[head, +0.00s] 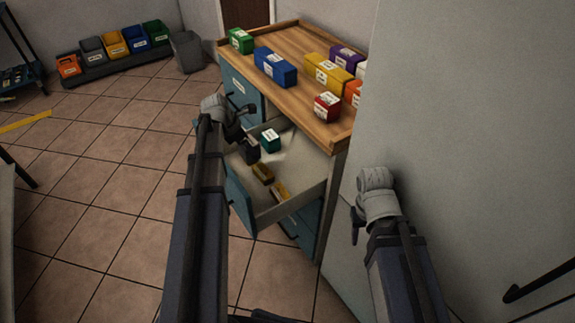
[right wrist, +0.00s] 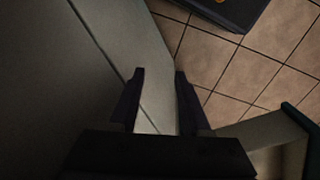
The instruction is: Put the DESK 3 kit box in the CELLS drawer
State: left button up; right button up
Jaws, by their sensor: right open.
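An open drawer (head: 238,203) with a blue front juts from the wooden-topped cabinet in the head view. Its label cannot be read from here. In or just over it is a small teal box (head: 270,140) with a white label too small to read. My left gripper (head: 250,150) is over the drawer, close beside the teal box; its fingers are dark and partly hidden by its arm, and I cannot tell whether it touches the box. My right gripper (head: 356,226) is open and empty beside the grey wall, away from the drawer; its fingers show in the right wrist view (right wrist: 158,85).
Two yellowish-brown items (head: 262,173) lie in the drawer. The cabinet top (head: 290,97) carries several labelled boxes, including blue (head: 276,66), yellow (head: 327,74) and red (head: 327,106). Coloured bins (head: 112,47) stand far left; tiled floor is clear between.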

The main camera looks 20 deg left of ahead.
pick_arm(q)
jog(key=w+d, duration=0.2)
jog(key=d, duration=0.6)
jog(key=w+d, duration=0.1)
jog(key=d, duration=0.7)
jog(key=shift+w, duration=0.35)
notch_tip(320, 180, down, 4)
jog(key=b, duration=0.3)
jog(key=shift+r, duration=0.25)
jog(key=shift+b, duration=0.3)
